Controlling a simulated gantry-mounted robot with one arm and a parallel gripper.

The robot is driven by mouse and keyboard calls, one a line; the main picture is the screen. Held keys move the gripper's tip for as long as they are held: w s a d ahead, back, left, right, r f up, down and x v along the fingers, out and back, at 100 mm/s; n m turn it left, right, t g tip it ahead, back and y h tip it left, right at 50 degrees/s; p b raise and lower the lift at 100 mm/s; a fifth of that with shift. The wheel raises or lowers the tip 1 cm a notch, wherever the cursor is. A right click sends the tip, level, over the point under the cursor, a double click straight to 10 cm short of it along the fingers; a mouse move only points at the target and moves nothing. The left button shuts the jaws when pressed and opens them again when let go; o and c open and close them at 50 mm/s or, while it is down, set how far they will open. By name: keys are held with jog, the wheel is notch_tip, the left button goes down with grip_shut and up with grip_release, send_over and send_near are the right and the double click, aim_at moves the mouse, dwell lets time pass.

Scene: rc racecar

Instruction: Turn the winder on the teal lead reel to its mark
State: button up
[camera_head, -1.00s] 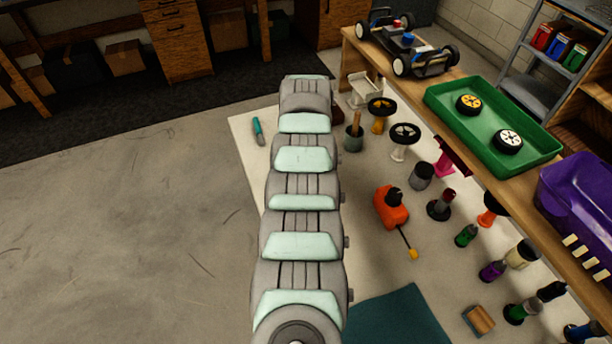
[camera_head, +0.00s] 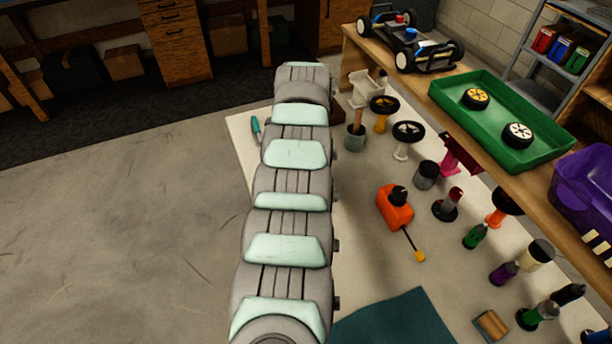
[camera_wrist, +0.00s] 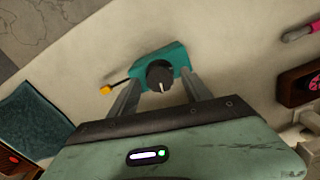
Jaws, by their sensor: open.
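The teal lead reel (camera_wrist: 176,53) shows in the wrist view as a teal box, with a short lead ending in a yellow tip (camera_wrist: 106,90) on its left. Its winder, a round black knob (camera_wrist: 159,75), faces the camera and carries a pale pointer line on the side toward my gripper. I cannot make out the mark. My gripper (camera_wrist: 163,77) is open, its two fingers on either side of the knob. Whether they touch it or hover above it I cannot tell. In the head view my arm hides the reel and the gripper.
An orange reel (camera_head: 395,211) with a black knob stands right of my arm. A teal cloth (camera_head: 402,321) lies in front, and several bottles and stands fill the right. A wooden bench holds a green tray (camera_head: 535,158) and a purple bin (camera_head: 578,187). Open floor lies left.

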jog(key=m, duration=0.7)
grip_shut()
dwell(0.6)
jog(key=shift+f, duration=0.1)
jog(key=shift+n, duration=0.6)
jog(key=shift+c, duration=0.3)
grip_release()
